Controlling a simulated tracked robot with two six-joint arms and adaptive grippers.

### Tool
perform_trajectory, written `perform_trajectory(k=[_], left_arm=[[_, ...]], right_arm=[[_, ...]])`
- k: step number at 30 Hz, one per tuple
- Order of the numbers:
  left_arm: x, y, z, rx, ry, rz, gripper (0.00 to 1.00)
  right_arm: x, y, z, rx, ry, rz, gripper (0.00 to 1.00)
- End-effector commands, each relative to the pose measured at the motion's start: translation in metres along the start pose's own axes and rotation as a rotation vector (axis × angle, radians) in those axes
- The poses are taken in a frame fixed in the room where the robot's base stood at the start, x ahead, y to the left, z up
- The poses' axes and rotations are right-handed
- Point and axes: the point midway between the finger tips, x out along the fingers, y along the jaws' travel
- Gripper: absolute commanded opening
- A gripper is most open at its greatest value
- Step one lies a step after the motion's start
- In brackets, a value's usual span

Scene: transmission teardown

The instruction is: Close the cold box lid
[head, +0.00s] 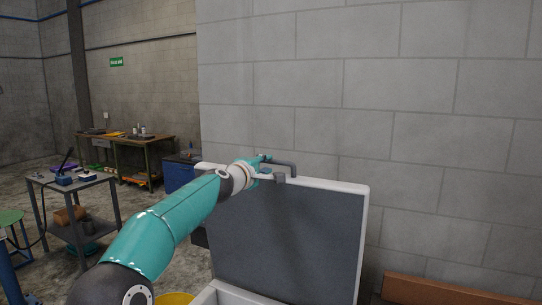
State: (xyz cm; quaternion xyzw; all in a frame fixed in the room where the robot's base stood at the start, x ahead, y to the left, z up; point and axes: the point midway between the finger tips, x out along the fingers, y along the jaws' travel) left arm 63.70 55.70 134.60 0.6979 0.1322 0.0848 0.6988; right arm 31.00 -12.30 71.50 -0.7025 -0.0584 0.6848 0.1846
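The cold box (232,293) stands at the bottom centre, and only part of its white rim shows. Its lid (290,240) is raised and stands nearly upright, with a grey inner face and a white edge. My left arm reaches up from the lower left, and my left gripper (288,177) is at the lid's top edge. Its two dark fingers are spread apart, one higher and one lower, with nothing clearly held between them. I cannot tell whether they touch the lid. My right gripper is not in view.
A grey block wall (420,130) rises close behind the lid. A wooden piece (445,290) lies at the lower right. A yellow round thing (175,299) is beside the box. A small metal table (75,185) and a workbench (125,140) stand at the left, with open floor between.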

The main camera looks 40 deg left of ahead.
Motion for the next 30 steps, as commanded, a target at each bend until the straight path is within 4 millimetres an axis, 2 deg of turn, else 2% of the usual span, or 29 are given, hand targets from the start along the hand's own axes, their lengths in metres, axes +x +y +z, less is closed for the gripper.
perform_trajectory(k=[1, 3, 9, 21, 26, 30], left_arm=[[0.01, 0.004, 0.0, 0.0, 0.0, -0.002, 0.27], [0.021, 0.003, 0.0, 0.0, 0.0, -0.002, 0.27], [0.039, 0.002, -0.001, 0.0, 0.001, -0.001, 0.27], [0.044, 0.0, -0.001, 0.0, 0.001, 0.0, 0.27], [0.044, 0.0, -0.001, 0.0, 0.001, 0.0, 0.0], [0.044, -0.001, -0.001, 0.0, 0.001, -0.001, 0.0]], right_arm=[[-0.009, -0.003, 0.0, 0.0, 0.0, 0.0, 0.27], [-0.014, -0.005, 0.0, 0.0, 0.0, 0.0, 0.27], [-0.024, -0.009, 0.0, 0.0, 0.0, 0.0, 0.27], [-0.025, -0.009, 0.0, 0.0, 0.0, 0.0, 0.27], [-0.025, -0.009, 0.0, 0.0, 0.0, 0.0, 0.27], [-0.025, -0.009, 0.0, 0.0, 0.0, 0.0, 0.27]])
